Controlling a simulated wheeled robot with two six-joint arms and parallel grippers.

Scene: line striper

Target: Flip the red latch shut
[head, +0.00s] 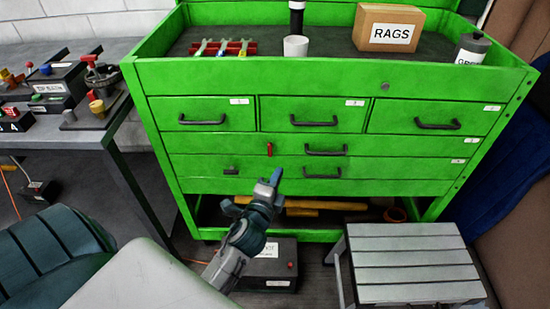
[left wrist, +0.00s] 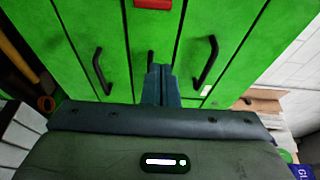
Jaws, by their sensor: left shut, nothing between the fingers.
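The red latch (head: 269,149) is a small upright bar on the front of the green tool cabinet (head: 220,143), left of a wide drawer's handle. It also shows at the top edge of the left wrist view (left wrist: 153,4), partly cut off. My left gripper (head: 275,178) is shut and empty, with its blue fingertips pointing up at the cabinet front, just below the latch in the head view. I see a gap between fingertips and latch. In the left wrist view the closed fingers (left wrist: 160,84) point toward the drawer fronts. My right gripper is not in view.
Black drawer handles (head: 326,150) stick out near the latch, with a small black piece (head: 231,170) at lower left. A grey step stool (head: 415,263) stands at right. A black box (head: 268,268) lies below my left arm. A workbench (head: 60,138) stands at left.

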